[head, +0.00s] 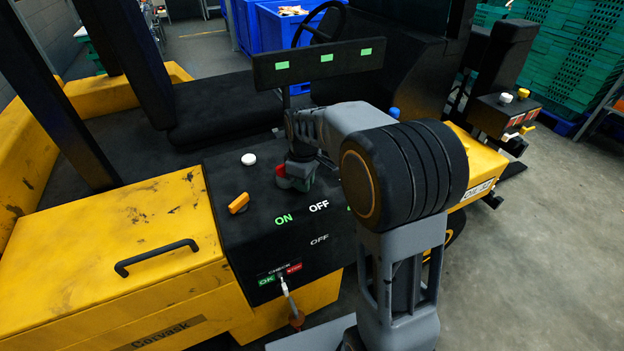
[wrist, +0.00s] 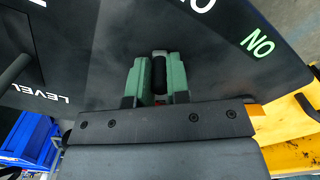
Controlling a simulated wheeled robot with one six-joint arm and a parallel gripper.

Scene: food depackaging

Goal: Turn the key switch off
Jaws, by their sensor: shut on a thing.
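My gripper (head: 295,180) is low over the black control panel (head: 225,240), in front of the overhead bar in the head view. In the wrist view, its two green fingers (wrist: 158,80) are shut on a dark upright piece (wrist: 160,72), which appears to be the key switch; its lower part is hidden. In the head view my gripper hides the switch. A green ON label (head: 284,219) and a white OFF label (head: 318,206) are on the panel just in front of my gripper. The switch's turn position cannot be told.
An orange lever (head: 239,203) and a white round knob (head: 248,159) stand on the panel left of my gripper. A black bar (head: 318,62) with green marks and a steering wheel (head: 318,25) are behind. Blue bins (head: 262,30) stand farther back. Open floor lies right.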

